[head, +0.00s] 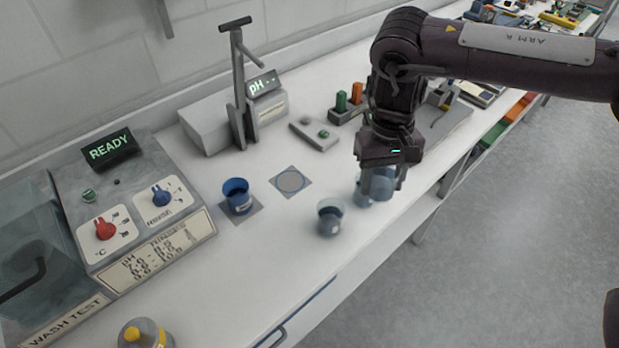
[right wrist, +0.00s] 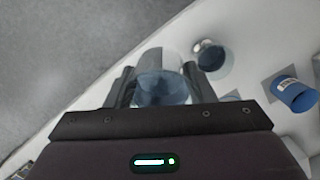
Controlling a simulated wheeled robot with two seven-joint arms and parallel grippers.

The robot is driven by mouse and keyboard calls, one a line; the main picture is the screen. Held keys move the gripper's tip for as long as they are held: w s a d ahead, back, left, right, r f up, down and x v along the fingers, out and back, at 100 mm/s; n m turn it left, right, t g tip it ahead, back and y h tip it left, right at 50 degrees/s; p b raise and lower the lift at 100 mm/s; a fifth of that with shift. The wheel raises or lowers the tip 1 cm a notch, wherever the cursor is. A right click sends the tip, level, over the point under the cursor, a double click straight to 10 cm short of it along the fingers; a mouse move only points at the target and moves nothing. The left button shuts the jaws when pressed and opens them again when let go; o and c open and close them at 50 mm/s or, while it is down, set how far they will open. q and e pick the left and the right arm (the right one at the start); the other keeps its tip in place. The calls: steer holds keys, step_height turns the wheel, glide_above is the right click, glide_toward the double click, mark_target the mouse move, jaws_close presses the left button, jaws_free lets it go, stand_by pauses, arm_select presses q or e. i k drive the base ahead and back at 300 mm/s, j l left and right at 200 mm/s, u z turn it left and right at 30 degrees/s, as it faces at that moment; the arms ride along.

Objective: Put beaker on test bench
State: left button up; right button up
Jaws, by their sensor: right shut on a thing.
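My right gripper (head: 378,180) points down over the right part of the white test bench (head: 250,285). It is shut on a clear beaker (head: 380,186) with pale blue liquid. In the right wrist view the beaker (right wrist: 162,88) sits between the two fingers. I cannot tell whether its base touches the bench. A second clear beaker (head: 330,217) with darker grey-blue contents stands to its left, apart from it; it also shows in the right wrist view (right wrist: 212,58). My left gripper is not in view.
A blue cup (head: 238,196) stands on a grey square. A marked pad with a blue ring (head: 290,181) is empty. Behind are a pH meter (head: 264,84) with a stand and green and orange bottles. The READY washer panel (head: 110,148) is left. The front centre bench is clear.

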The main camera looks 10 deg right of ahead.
mark_target(290, 181)
steer(key=l+u, duration=1.1)
steer(key=i+l, duration=0.1)
steer(key=i, duration=0.3)
